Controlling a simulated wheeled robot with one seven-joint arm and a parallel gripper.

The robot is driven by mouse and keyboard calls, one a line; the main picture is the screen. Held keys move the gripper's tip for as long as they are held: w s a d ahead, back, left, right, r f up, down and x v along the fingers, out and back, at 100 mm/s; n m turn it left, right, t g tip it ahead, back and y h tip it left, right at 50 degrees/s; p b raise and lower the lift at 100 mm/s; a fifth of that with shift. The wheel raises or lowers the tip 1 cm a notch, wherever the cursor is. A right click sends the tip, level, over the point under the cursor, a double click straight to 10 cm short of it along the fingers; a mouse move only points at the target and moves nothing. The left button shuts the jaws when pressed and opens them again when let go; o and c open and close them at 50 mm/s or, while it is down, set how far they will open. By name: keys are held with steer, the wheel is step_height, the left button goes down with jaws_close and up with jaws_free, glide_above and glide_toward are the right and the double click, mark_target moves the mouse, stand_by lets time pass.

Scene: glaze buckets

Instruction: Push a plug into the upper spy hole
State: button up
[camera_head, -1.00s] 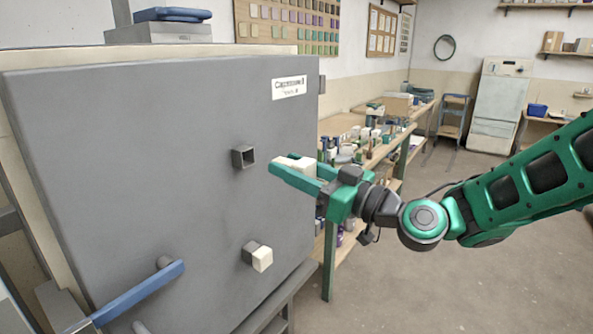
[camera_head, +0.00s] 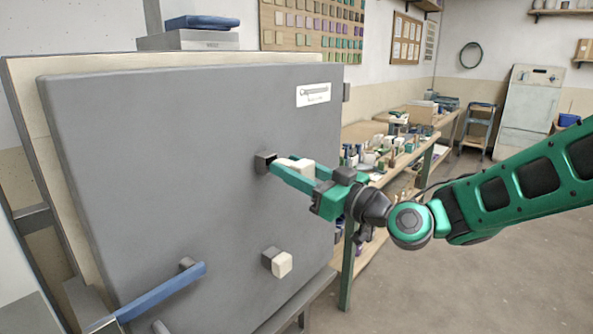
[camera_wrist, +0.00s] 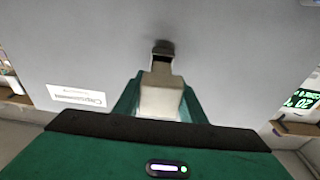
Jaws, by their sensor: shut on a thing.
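The upper spy hole (camera_head: 263,161) is a square dark grey tube standing out from the grey kiln door (camera_head: 170,170). It also shows in the wrist view (camera_wrist: 163,48), straight ahead of the fingers. My gripper (camera_head: 285,172) is shut on a cream plug (camera_head: 303,167) with a narrower front end. In the wrist view the plug (camera_wrist: 161,98) points at the spy hole, and its tip is at or very near the opening. I cannot tell whether the tip is inside. The lower spy hole (camera_head: 269,256) has a cream plug (camera_head: 282,264) in it.
A blue door handle (camera_head: 160,291) sticks out at the lower left of the door. A workbench (camera_head: 400,165) crowded with small jars and blocks stands behind my gripper. The floor (camera_head: 450,280) at the right is clear.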

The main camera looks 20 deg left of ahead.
mark_target(277, 159)
steer(key=shift+w+a, duration=0.2)
steer(key=shift+a, duration=0.4)
stand_by(0.6)
steer(key=shift+w+a, duration=0.15)
steer(key=shift+a, duration=0.2)
steer(key=shift+w+a, duration=0.15)
steer(key=shift+a, duration=0.25)
steer(key=shift+w+a, duration=0.25)
steer(key=shift+a, duration=0.4)
steer(key=shift+w+a, duration=0.1)
steer(key=shift+a, duration=0.05)
stand_by(0.4)
steer(key=shift+w+a, duration=0.15)
steer(key=shift+a, duration=0.15)
steer(key=shift+a, duration=0.1)
steer(key=o, duration=1.4)
